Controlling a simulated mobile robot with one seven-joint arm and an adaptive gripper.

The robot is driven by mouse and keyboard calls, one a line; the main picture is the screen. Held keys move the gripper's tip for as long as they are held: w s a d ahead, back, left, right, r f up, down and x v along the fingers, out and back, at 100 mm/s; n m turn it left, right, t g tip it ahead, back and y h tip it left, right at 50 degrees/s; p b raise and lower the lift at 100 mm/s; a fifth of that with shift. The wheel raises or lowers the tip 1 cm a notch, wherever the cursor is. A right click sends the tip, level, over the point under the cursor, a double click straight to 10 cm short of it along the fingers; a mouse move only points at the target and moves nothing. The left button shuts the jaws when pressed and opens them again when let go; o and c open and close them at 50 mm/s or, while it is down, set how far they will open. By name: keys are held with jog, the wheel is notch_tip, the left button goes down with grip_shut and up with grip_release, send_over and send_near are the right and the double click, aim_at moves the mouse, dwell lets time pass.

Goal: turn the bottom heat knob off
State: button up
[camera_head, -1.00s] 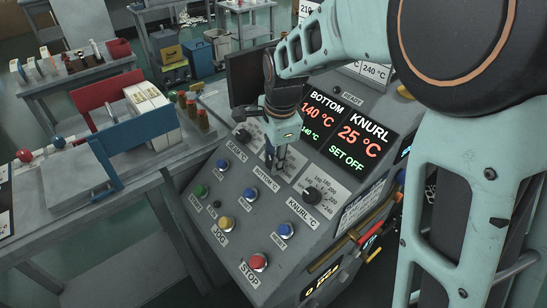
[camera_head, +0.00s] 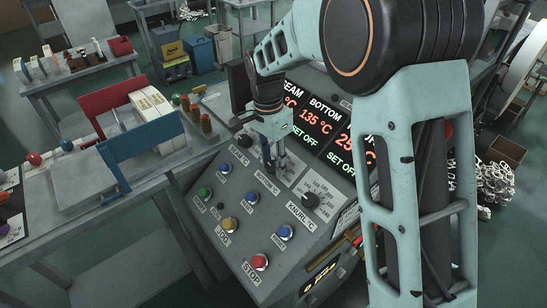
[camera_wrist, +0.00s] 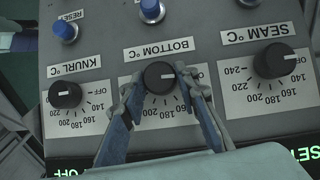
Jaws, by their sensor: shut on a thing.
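The bottom heat knob (camera_wrist: 158,78) is a black dial under the upside-down label BOTTOM °C in the wrist view. Its white mark points right, towards the OFF end of its scale. My gripper (camera_wrist: 159,73) is shut on this knob, with one blue-grey finger on each side of it. In the head view my gripper (camera_head: 275,163) reaches down to the sloping panel and hides the knob. The display (camera_head: 325,122) reads BOTTOM 135 °C in red with SET OFF in green below.
The seam knob (camera_wrist: 275,61) and the knurl knob (camera_wrist: 65,95) stand on either side. Blue buttons (camera_wrist: 152,10) sit near the bottom knob. The panel also has a red stop button (camera_head: 259,262), a yellow button (camera_head: 230,225) and a green button (camera_head: 205,194).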

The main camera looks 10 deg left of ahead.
aim_at(269, 163)
jog(key=shift+a+n, duration=0.1)
jog(key=shift+n, duration=0.3)
jog(key=o, duration=1.1)
jog(key=shift+o, duration=0.2)
notch_tip(269, 163, up, 12)
jog(key=a, duration=0.1)
jog(key=shift+w, duration=0.2)
